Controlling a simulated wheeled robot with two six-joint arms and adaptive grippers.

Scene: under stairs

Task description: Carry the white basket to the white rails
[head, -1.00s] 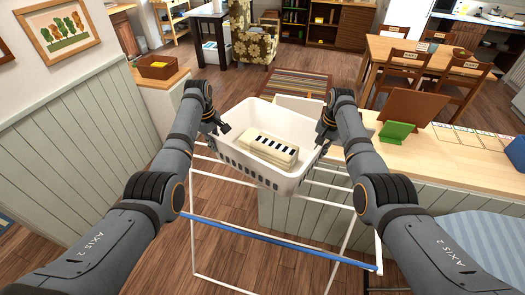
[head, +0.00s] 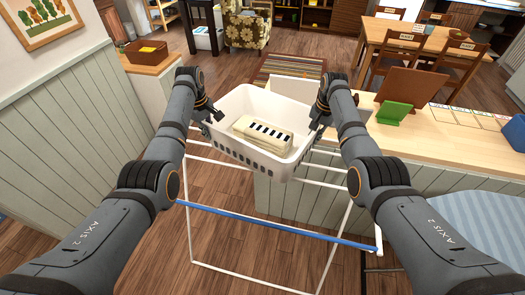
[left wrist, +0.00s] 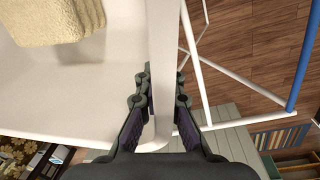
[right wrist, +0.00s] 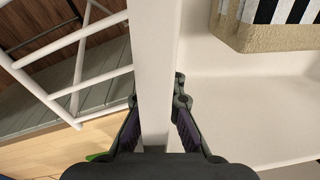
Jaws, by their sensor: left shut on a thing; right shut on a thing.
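The white basket (head: 235,155) is an open tub with slotted walls, held nearly level in the middle of the head view. A cream folded cloth with dark stripes (head: 262,133) lies inside. My left gripper (head: 208,122) is shut on its left rim, which also runs between the fingers in the left wrist view (left wrist: 160,88). My right gripper (head: 317,120) is shut on its right rim, as the right wrist view (right wrist: 158,92) shows. The white rails (head: 335,245) form a rack with a blue front bar (head: 280,223), below and nearer than the basket. The basket hides the rack's far part; contact cannot be told.
A panelled half wall (head: 60,130) stands at left. A box (head: 146,52) sits on a ledge. Beyond are a rug and dining table (head: 400,35).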

